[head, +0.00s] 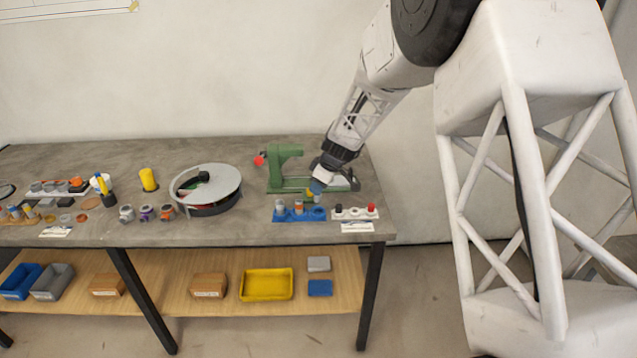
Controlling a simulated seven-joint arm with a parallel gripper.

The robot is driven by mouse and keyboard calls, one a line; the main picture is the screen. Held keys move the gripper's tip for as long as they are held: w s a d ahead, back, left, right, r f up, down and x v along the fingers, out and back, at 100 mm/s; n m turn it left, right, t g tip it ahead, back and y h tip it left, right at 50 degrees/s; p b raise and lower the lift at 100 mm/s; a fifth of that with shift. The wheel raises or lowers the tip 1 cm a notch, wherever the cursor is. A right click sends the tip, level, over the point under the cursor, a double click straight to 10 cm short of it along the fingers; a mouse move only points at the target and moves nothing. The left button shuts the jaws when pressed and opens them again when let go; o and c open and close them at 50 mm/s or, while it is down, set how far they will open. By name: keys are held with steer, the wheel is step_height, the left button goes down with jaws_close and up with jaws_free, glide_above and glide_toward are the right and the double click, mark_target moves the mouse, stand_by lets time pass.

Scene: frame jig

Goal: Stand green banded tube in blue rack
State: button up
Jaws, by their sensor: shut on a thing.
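The blue rack (288,217) lies near the front right of the grey workbench. Two tubes stand in it: a grey one (280,207) at its left and an orange-banded one (298,206) in the middle. The rack's right-hand place shows as a round hole and looks empty. My gripper (313,190) points down and left, just above and behind the right part of the rack. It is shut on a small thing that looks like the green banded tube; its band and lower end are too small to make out. I cannot tell whether it touches the rack.
A white rack (352,213) with red- and black-topped pieces stands just right of the blue rack. A green machine (284,170) stands close behind. A round grey-topped carousel (210,185) and several small jars (146,213) are left.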

mark_target(318, 199)
steer(key=shift+f, duration=1.65)
steer(key=shift+f, duration=1.2)
stand_by(0.3)
steer(key=o, duration=1)
steer(key=shift+o, duration=0.9)
steer(key=shift+r, duration=0.15)
steer(key=shift+r, duration=0.6)
steer(key=shift+r, duration=0.2)
steer(key=shift+r, duration=3.3)
